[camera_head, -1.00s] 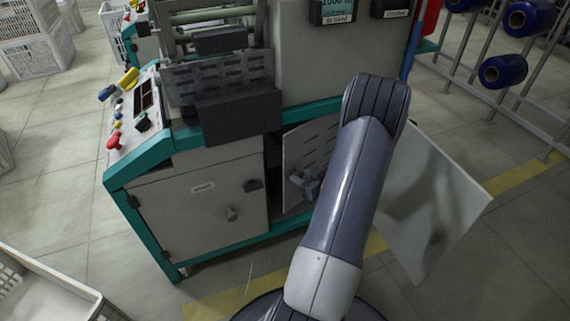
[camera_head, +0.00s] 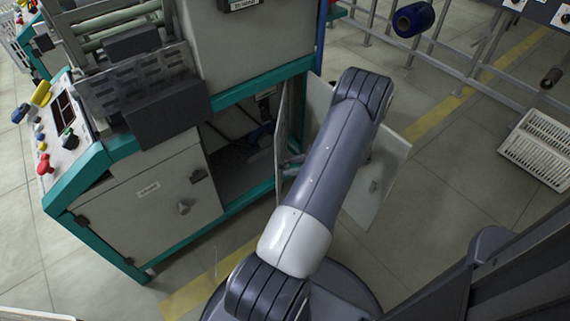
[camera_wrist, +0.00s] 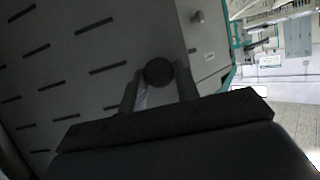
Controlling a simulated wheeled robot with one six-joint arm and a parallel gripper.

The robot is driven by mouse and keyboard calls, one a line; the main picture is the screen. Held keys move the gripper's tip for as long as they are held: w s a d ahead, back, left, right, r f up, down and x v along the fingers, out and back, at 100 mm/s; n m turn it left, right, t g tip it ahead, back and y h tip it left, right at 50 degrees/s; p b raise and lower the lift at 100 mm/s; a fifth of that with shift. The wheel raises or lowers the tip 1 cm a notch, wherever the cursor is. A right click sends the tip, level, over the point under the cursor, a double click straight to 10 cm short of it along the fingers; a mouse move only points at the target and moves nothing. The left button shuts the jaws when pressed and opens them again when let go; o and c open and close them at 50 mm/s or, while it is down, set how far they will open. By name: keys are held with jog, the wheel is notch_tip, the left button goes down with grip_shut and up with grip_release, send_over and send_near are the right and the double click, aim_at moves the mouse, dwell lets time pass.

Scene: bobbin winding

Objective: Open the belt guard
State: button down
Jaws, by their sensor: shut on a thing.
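The belt guard is a grey hinged panel with rows of dark slots. In the head view the belt guard (camera_head: 281,122) stands nearly edge-on, swung out from the machine, with the dark opening (camera_head: 240,155) showing to its left. In the wrist view its slotted face (camera_wrist: 85,50) fills the left side. My gripper (camera_wrist: 158,88) is shut on the guard's round dark knob (camera_wrist: 158,71), with one finger on each side. In the head view my arm hides most of my gripper and part of the guard.
A plain pale door (camera_head: 384,175) stands swung out behind my arm at the right. A shut grey door (camera_head: 165,195) with a knob is left of the opening. A white crate (camera_head: 540,150) lies at the far right. Floor right of the pale door is clear.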

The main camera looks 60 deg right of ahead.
jog(key=shift+s, duration=0.1)
dwell(0.3)
jog(key=c, duration=1.1)
grip_release()
notch_tip(320, 180, up, 10)
jog(key=p, duration=0.3)
